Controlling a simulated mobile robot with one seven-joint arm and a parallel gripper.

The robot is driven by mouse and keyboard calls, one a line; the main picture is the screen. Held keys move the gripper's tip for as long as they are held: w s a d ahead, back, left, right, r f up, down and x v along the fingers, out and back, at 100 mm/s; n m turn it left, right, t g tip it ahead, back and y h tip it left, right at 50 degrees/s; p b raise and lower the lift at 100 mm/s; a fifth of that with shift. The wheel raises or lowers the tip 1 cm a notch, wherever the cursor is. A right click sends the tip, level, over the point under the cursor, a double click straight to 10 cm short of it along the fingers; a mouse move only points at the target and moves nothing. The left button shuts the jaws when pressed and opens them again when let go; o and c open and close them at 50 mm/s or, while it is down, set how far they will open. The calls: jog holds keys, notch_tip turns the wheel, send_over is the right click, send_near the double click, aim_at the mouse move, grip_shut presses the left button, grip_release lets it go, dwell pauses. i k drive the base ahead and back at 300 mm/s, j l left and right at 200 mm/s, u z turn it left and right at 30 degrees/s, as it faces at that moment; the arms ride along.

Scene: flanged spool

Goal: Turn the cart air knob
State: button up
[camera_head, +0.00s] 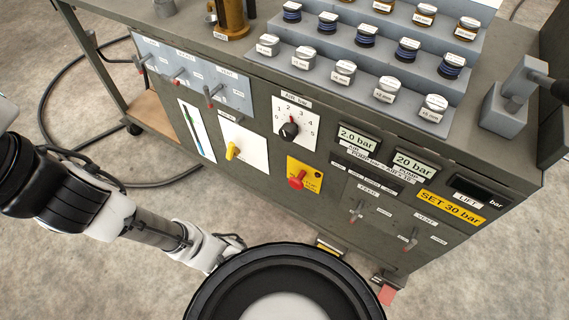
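The cart air knob is a black round knob (289,130) on a white dial plate (308,127) on the cart's front panel. Numbers ring it, and its red mark points roughly upward, near 2 to 3. A label sits above the plate. The display (357,138) to its right reads 2.0 bar. My arm comes in from the left, and my gripper (232,242) is low in front of the cart, below and left of the knob and apart from it. My gripper is small and partly hidden behind a black round part at the bottom, so its opening is unclear.
A yellow lever (232,151) is left below the knob, and a red button on a yellow plate (304,174) just below it. Small red-tipped levers (178,77) are at upper left. Stepped racks (350,60) of labelled jars stand on the cart top. A black hose lies on the floor.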

aim_at(288, 132)
jog(key=k+l+u, duration=0.15)
jog(key=u, duration=0.2)
jog(key=k+u, duration=0.35)
